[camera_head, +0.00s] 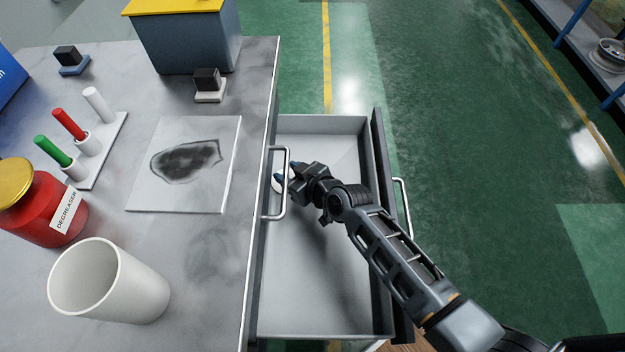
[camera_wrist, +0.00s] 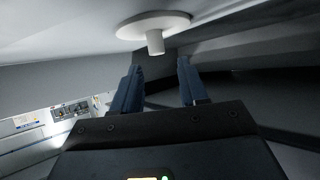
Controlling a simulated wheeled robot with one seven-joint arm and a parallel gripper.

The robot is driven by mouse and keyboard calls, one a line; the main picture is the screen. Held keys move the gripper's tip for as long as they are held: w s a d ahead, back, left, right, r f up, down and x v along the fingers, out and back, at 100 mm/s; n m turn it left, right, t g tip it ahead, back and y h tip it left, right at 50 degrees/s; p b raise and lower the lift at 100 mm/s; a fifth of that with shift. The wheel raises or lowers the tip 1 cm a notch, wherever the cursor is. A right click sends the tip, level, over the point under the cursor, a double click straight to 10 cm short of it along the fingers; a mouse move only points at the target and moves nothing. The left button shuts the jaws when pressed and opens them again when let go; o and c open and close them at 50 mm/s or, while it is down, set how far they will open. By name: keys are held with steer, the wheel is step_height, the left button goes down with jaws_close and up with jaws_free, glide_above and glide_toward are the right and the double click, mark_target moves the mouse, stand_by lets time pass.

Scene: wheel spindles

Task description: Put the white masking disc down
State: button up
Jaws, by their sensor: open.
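The white masking disc (camera_wrist: 136,27), with a short round knob (camera_wrist: 155,43), shows in the wrist view just beyond my fingertips. In the head view a small part of the disc (camera_head: 278,184) shows near the left side of the open drawer (camera_head: 310,306), partly hidden by a handle and my gripper. My gripper (camera_head: 287,172) reaches into the drawer area from the right. In the wrist view its two blue fingers (camera_wrist: 158,68) stand apart with nothing between them. The knob is in line with the gap. I cannot tell whether the disc lies flat on the drawer floor.
A bar handle (camera_head: 285,185) stands close to my fingers at the worktop edge. On the worktop are a grey mat (camera_head: 222,190), a white cup (camera_head: 140,290), a red degreaser jar (camera_head: 35,225) and a rack with coloured pegs (camera_head: 100,160). The drawer's front half is clear.

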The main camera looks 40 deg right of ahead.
steer(key=v, duration=1.1)
steer(key=shift+s, duration=0.3)
